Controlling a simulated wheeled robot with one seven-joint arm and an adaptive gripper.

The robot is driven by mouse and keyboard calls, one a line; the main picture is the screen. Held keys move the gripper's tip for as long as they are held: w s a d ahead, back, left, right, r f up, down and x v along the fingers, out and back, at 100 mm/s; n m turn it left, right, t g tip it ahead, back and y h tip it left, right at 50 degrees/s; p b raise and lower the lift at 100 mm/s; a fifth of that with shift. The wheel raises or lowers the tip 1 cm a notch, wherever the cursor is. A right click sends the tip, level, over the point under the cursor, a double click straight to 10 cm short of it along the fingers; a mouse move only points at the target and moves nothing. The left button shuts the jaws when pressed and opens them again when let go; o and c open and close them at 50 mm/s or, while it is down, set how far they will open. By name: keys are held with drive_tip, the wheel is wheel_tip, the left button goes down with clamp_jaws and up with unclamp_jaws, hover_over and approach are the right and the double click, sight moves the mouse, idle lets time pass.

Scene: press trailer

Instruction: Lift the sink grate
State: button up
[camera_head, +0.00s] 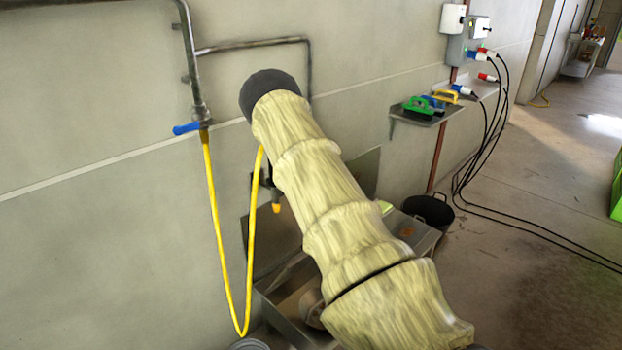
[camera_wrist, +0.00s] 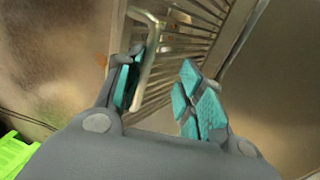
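The sink grate (camera_wrist: 185,45) shows in the wrist view as a rack of thin parallel metal bars with a rounded metal loop at its near left corner. My gripper (camera_wrist: 160,88) has teal finger pads set apart, with the loop and bar ends between them. The left finger is right beside the loop; I cannot tell whether it touches. The right finger stands clear of the bars. In the head view the metal sink (camera_head: 292,300) is partly covered by my sleeved arm, and my gripper and the grate are hidden there.
A yellow hose (camera_head: 211,200) hangs from a wall pipe left of the sink. Black cables (camera_head: 490,140) hang down and run over the floor.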

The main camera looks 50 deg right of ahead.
drive_tip(key=shift+o, duration=1.4)
drive_tip(key=shift+w+a+f, duration=0.2)
drive_tip(key=shift+w+f, duration=0.1)
drive_tip(key=shift+f, duration=0.3)
drive_tip(key=shift+r, duration=0.15)
drive_tip(key=shift+c, duration=1)
drive_tip(key=shift+d, duration=0.1)
drive_tip(key=shift+d+r, duration=0.1)
drive_tip(key=shift+d, duration=0.05)
drive_tip(key=v, duration=1.1)
drive_tip(key=shift+r, duration=0.4)
